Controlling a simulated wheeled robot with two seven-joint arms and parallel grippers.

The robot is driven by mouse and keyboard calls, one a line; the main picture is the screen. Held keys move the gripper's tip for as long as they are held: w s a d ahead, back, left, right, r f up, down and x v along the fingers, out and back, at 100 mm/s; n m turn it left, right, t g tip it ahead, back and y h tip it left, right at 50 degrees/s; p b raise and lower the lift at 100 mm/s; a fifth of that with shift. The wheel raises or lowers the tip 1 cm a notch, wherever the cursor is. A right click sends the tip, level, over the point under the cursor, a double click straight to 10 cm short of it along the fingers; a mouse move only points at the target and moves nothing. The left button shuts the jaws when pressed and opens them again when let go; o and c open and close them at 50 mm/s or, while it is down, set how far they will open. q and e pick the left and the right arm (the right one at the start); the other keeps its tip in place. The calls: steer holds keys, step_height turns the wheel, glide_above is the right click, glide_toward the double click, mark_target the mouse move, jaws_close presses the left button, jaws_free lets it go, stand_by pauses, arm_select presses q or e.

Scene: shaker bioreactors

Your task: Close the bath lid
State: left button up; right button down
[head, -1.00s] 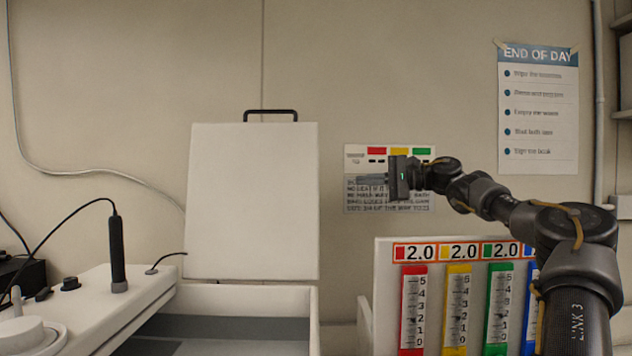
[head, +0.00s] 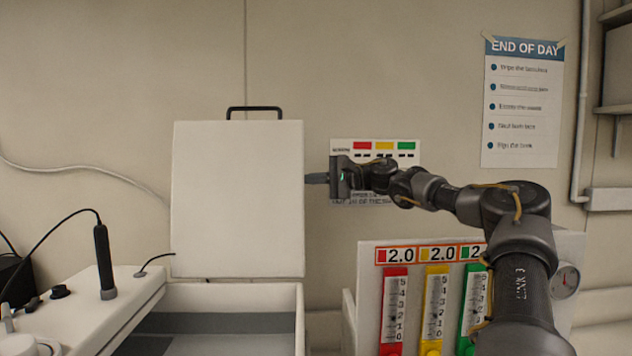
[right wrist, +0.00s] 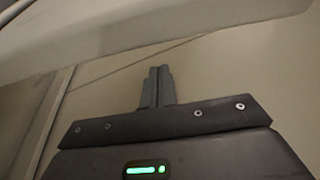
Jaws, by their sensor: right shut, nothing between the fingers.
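The white bath lid (head: 237,200) stands upright, open, at the back of the bath, with a dark handle (head: 255,110) on its top edge. The open bath (head: 225,322) is below it, with a grey inside. My right gripper (head: 312,178) is shut and empty, its fingers pointing left at the lid's right edge. I cannot tell whether they touch it. In the right wrist view the shut fingers (right wrist: 158,85) point up toward a pale slab edge (right wrist: 150,45), probably the lid. My left gripper is not in view.
A panel of coloured gauges (head: 435,300) stands right of the bath, below my right arm. A white unit (head: 85,310) with a dark upright probe (head: 104,262) and cables is on the left. A sign (head: 400,150) and an END OF DAY poster (head: 523,105) hang on the wall.

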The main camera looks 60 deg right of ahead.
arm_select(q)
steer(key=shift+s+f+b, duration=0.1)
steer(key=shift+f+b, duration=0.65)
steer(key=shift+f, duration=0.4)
arm_select(e)
steer(key=shift+s+a+r, duration=0.3)
steer(key=shift+s+a, duration=0.55)
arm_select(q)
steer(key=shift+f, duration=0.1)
